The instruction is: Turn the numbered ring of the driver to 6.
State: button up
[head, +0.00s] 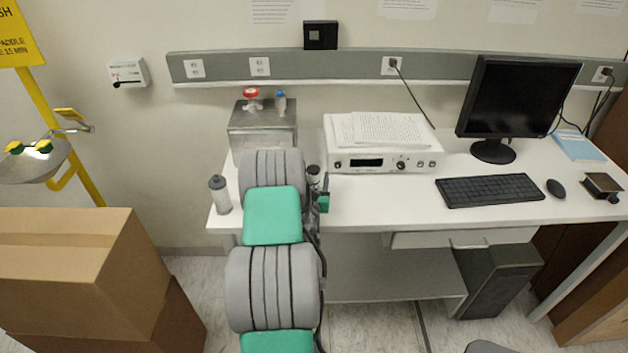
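I cannot make out a driver or a numbered ring in the head view. My arm, grey with green sections, reaches up from the bottom over the front left of the white desk (372,208). Dark parts and a small green piece show at the right of its far end. My gripper's fingers cannot be made out there, so I cannot see whether they are open or shut or hold anything. A small dark-topped object stands just behind these parts, mostly covered; I cannot tell what it is.
A grey bottle (219,196) stands at the desk's left edge. Behind my arm is a metal box (262,127) with red and blue fittings. A white instrument (380,161) carries papers. A monitor (517,97), keyboard (490,190) and mouse (557,188) are right. Cardboard boxes (65,265) stand left.

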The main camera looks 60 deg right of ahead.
jog(key=shift+s+a+f+b, duration=0.1)
jog(key=shift+a+f+b, duration=0.1)
jog(key=shift+a+b, duration=0.1)
jog(key=b+v, duration=0.4)
jog(key=v, duration=0.2)
jog(key=shift+a, duration=0.25)
jog(key=shift+s+a+r, duration=0.2)
jog(key=shift+a, duration=0.1)
